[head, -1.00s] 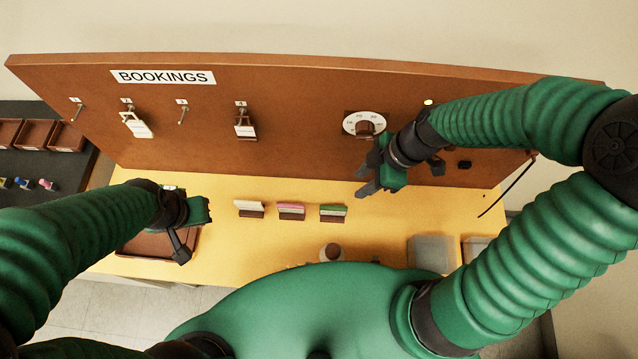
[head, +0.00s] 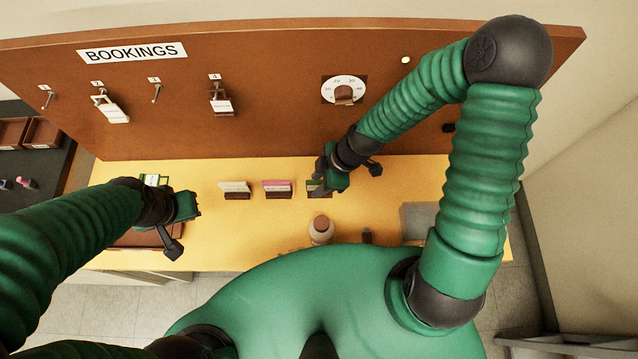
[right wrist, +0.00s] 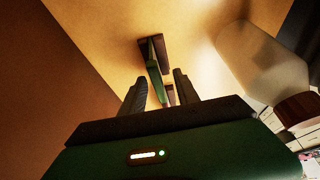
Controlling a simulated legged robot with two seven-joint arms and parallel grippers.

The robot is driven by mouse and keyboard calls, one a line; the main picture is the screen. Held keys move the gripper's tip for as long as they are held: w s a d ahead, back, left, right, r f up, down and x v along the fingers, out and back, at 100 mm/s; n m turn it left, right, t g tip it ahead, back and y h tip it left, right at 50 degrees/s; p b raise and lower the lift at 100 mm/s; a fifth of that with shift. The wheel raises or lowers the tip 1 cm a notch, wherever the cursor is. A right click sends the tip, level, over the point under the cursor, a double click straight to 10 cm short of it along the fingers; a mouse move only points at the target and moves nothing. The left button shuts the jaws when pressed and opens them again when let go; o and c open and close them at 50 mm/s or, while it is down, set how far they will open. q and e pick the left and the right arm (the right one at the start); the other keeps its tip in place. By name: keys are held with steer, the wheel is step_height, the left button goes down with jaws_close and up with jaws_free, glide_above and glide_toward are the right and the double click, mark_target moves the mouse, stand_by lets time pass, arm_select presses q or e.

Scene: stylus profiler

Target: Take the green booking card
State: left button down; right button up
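The green booking card (head: 313,184) stands in a small brown holder on the yellow desk, at the right end of a row of three. My right gripper (head: 323,176) is above it and partly hides it in the head view. In the right wrist view, the green card (right wrist: 155,72) shows edge-on just beyond and between the two spread fingers of my right gripper (right wrist: 160,82). That gripper is open, with gaps beside the card. My left gripper (head: 190,207) hangs over the desk's left side; its fingers are not clear.
A white card (head: 235,187) and a pink card (head: 276,186) stand left of the green one. A bottle with a brown cap (head: 320,231) stands in front. The brown bookings board (head: 250,60), with hooks and a dial (head: 344,90), rises behind.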

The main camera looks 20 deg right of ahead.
steer(key=shift+w+d, duration=0.15)
steer(key=shift+d, duration=0.05)
steer(key=shift+c, duration=0.6)
jaws_close()
arm_select(q)
steer(key=shift+d, duration=0.15)
steer(key=shift+w, duration=0.15)
arm_select(e)
steer(key=shift+a, duration=0.1)
